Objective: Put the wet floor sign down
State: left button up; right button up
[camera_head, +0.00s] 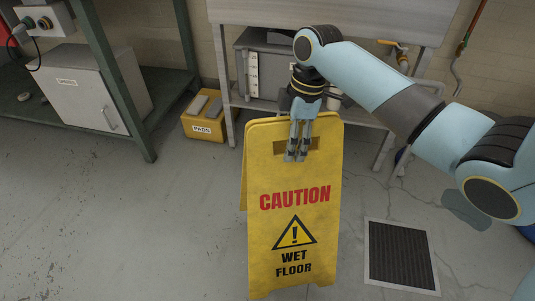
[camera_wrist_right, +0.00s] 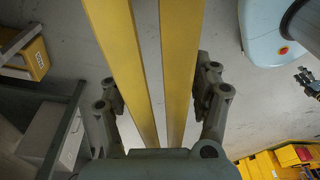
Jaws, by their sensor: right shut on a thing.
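The yellow wet floor sign (camera_head: 292,215) is upright in the middle of the head view, its CAUTION face towards me. Its two panels look slightly apart. My right gripper (camera_head: 297,152) comes from above and is shut on the sign's top, by the handle slot. In the right wrist view the panels (camera_wrist_right: 178,70) run between the two fingers. The sign's feet are near the bottom of the head view; I cannot tell whether they touch the floor. A small dark shape that looks like my left gripper (camera_wrist_right: 307,80) shows at the right wrist view's edge, too small to read.
A dark floor grate (camera_head: 401,257) lies right of the sign. A yellow PADS box (camera_head: 204,118) stands behind left, beside a green bench (camera_head: 120,85) with a grey cabinet (camera_head: 85,85). A pale table (camera_head: 228,70) stands behind the sign. The floor at left is clear.

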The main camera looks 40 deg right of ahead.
jog(key=w+a+f+b, duration=0.1)
jog(key=w, duration=0.1)
jog(key=w+a+f, duration=0.1)
jog(key=w, duration=0.1)
jog(key=w+a+f+b, duration=0.1)
jog(key=w+f, duration=0.1)
jog(key=shift+b, duration=0.35)
notch_tip(320, 180, down, 4)
jog(key=shift+a+r+b, duration=0.1)
jog(key=shift+r+b, duration=0.1)
jog(key=shift+b, duration=0.7)
jog(key=shift+f, duration=0.3)
jog(key=shift+r, duration=0.15)
jog(key=o, duration=1.7)
pick_arm(q)
jog(key=f, duration=0.1)
jog(key=w+a+f, duration=0.2)
jog(key=shift+w+f, duration=0.15)
jog(key=shift+f, duration=0.15)
